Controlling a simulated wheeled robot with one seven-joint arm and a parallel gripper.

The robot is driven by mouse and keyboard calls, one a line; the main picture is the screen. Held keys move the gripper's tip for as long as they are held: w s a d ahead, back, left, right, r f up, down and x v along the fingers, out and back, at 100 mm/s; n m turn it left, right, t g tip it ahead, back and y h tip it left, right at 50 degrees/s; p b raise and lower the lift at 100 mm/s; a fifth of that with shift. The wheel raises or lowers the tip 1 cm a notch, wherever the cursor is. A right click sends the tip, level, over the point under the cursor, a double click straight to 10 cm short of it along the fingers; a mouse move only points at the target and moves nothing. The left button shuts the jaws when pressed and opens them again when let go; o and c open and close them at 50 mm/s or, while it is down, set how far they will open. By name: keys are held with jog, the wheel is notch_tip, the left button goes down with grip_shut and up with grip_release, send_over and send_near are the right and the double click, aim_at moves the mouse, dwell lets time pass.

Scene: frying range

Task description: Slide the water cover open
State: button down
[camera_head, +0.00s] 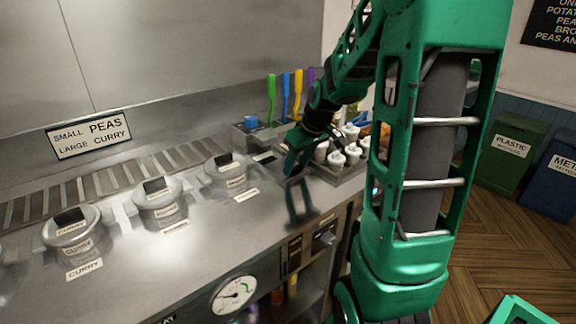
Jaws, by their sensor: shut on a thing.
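My gripper (293,166) is green and reaches down to the steel counter, just left of the tray of white-topped containers. It is shut on a small part at the counter surface, apparently the grip of the water cover. The fingers hide most of that part, and the cover's edges are hard to tell from the shiny steel around it. I cannot tell how far the cover stands open. A dark reflection of the gripper lies on the counter just in front of it.
Lidded round pots (157,200) stand in a row at left. A steel holder (243,138) with a blue knob and several coloured handles (285,92) is behind the gripper. White-topped containers (337,158) crowd its right. The counter in front is clear. Green (505,160) and blue bins stand right.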

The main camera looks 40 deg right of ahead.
jog(key=c, duration=1)
grip_release()
jog(key=shift+c, duration=0.2)
jog(key=v, duration=1)
jog(key=shift+r, duration=0.3)
jog(key=shift+s, duration=0.2)
jog(key=s+a+f+m+g, duration=0.1)
jog(key=s+a+f+m, duration=0.1)
jog(key=s, duration=0.5)
jog(key=s+a+f+m+g, duration=0.2)
jog(key=s+f, duration=0.1)
jog(key=s, duration=0.5)
jog(key=s+a+f+m+g, duration=0.1)
jog(key=s+a+f+m, duration=0.1)
jog(key=s, duration=0.6)
jog(key=shift+a+f+m+g, duration=0.3)
jog(key=shift+a+m, duration=0.1)
jog(key=shift+a, duration=0.25)
